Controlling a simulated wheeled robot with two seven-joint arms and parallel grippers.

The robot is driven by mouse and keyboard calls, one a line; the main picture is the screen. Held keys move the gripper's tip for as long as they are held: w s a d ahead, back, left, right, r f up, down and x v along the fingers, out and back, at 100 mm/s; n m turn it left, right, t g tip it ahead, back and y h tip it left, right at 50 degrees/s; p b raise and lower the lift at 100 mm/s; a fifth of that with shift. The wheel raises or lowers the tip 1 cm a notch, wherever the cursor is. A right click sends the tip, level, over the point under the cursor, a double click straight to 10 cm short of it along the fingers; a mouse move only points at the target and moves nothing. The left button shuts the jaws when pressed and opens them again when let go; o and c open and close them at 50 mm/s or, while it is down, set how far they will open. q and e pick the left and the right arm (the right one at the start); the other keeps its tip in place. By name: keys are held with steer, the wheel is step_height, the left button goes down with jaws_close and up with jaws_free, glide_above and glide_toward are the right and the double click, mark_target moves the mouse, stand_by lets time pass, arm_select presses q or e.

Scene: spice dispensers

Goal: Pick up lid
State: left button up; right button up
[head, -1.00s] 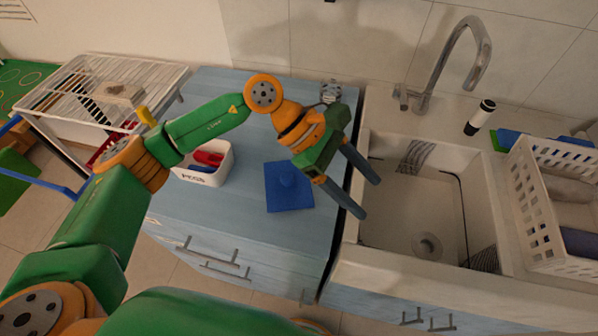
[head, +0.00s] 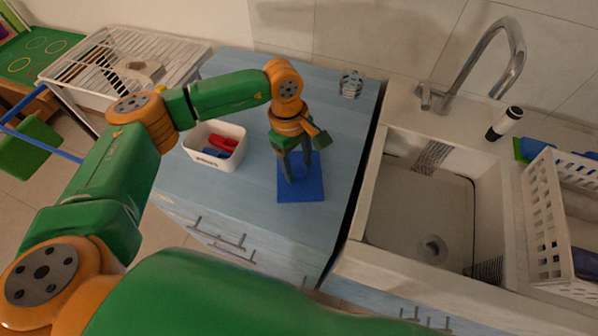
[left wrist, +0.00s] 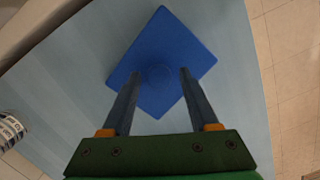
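The lid (head: 312,190) is a flat blue square with a small round knob in its middle. It lies on the light blue counter. My left gripper (head: 298,178) points down over it in the head view, its fingers partly covering the lid. In the left wrist view the lid (left wrist: 168,45) lies beyond the open fingers (left wrist: 157,82), with the knob (left wrist: 158,76) between the fingertips in the picture. The fingers are apart and hold nothing. I cannot tell whether the fingertips touch the lid. My right gripper is not in view.
A white box (head: 203,157) with red and blue things stands left of the lid. A glass jar (head: 350,85) stands at the counter's back. The sink (head: 415,215) with its tap (head: 515,60) and a white basket (head: 545,215) are to the right.

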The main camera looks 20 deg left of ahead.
arm_select(q)
jaws_close()
